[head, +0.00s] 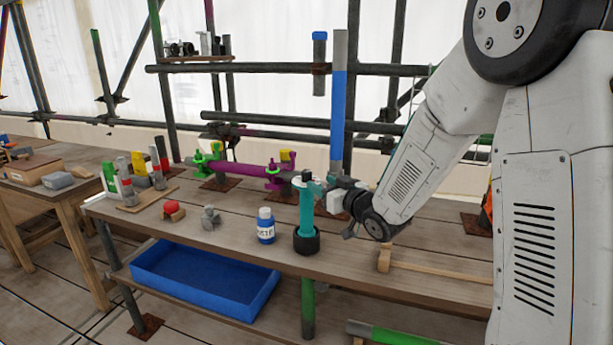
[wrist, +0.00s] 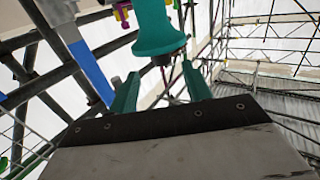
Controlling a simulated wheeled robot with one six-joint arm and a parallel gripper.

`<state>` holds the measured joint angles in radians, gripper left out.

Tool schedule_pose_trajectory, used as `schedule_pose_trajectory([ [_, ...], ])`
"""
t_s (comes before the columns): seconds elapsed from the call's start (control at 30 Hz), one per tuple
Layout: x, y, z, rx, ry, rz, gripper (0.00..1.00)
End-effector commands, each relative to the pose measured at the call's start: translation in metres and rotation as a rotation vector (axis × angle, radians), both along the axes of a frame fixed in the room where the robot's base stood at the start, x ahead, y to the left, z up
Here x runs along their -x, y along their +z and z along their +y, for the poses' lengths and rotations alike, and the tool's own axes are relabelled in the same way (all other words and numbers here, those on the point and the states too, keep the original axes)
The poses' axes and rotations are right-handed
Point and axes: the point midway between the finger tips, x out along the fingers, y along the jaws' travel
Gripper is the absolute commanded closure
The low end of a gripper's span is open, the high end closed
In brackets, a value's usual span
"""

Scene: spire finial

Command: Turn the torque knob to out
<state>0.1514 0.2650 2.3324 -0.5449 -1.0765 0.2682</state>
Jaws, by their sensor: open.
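A teal upright tool (head: 306,212) with a dark top stands in a black round base (head: 306,240) near the front edge of the workbench. A flared teal part of it (wrist: 157,30) fills the top middle of the wrist view, with a small dark stub below its rim. I cannot make out the torque knob or its setting marks for certain. My gripper (head: 322,188) is beside the tool's upper end, on its right in the head view. In the wrist view my gripper (wrist: 160,88) has its two teal fingers apart, with nothing held between them.
A wooden strip (head: 435,275) lies right. A blue tray (head: 200,285) sits below.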

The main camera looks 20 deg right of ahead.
Motion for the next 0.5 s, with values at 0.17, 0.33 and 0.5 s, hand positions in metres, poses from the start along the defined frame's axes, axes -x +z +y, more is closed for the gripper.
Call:
schedule_pose_trajectory([
  [0.17, -0.015, 0.0, 0.007, -0.009, 0.013, -0.016, 0.51],
  [0.33, -0.042, 0.0, 0.016, -0.009, 0.012, -0.016, 0.51],
  [0.5, -0.063, 0.0, 0.023, -0.008, 0.011, -0.015, 0.51],
])
